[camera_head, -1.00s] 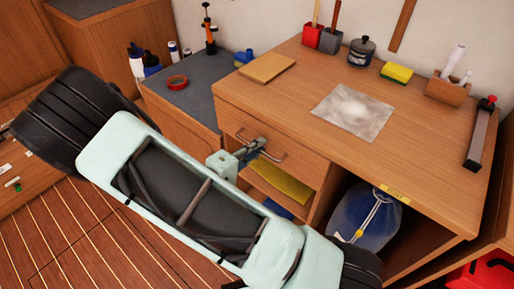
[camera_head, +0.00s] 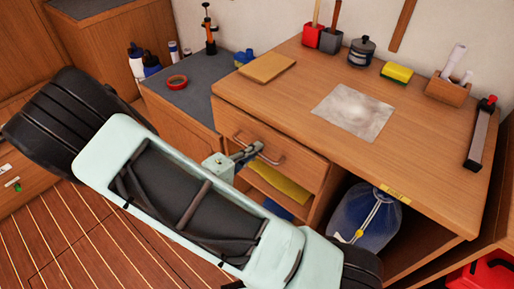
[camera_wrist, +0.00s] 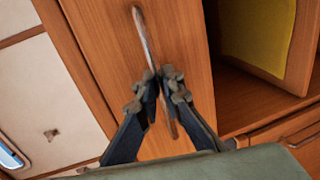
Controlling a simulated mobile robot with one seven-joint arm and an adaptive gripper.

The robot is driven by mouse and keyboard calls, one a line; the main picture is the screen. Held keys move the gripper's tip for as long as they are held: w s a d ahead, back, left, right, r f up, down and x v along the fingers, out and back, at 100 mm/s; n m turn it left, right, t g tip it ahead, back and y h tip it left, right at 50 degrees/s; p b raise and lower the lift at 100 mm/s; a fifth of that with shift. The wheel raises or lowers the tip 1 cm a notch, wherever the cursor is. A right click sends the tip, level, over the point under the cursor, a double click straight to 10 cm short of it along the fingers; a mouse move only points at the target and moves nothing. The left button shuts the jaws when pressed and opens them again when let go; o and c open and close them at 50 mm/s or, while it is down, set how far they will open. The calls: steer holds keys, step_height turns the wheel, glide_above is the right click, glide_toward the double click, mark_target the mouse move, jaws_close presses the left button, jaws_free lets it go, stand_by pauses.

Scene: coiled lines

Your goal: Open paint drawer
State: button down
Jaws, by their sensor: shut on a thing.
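The wooden drawer (camera_head: 290,148) sits under the top of the workbench in the head view. Its front stands slightly out from the bench. A curved metal handle (camera_head: 276,160) runs across the front. My gripper (camera_head: 249,152) is shut on the middle of this handle. In the wrist view, the two dark fingers of my gripper (camera_wrist: 161,82) close around the handle (camera_wrist: 143,35), with the drawer front (camera_wrist: 190,50) behind. The inside of the drawer is not visible.
Below the drawer, an open shelf holds a yellow item (camera_head: 281,186). The benchtop (camera_head: 300,85) carries a sponge (camera_head: 397,74) and a grey sheet (camera_head: 352,111). The planked floor (camera_head: 90,240) is open in front.

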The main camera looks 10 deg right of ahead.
steer(key=f+b+v, duration=0.1)
steer(key=f+v, duration=0.2)
steer(key=v, duration=1.1)
steer(key=a+f+b+v, duration=0.1)
steer(key=f+b+v, duration=0.1)
steer(key=v, duration=1.2)
steer(key=shift+s+a+f, duration=0.3)
steer(key=shift+s+f, duration=0.1)
steer(key=shift+s, duration=0.05)
steer(key=c, duration=2.3)
jaws_free()
steer(key=shift+c, duration=0.2)
steer(key=v, duration=1.2)
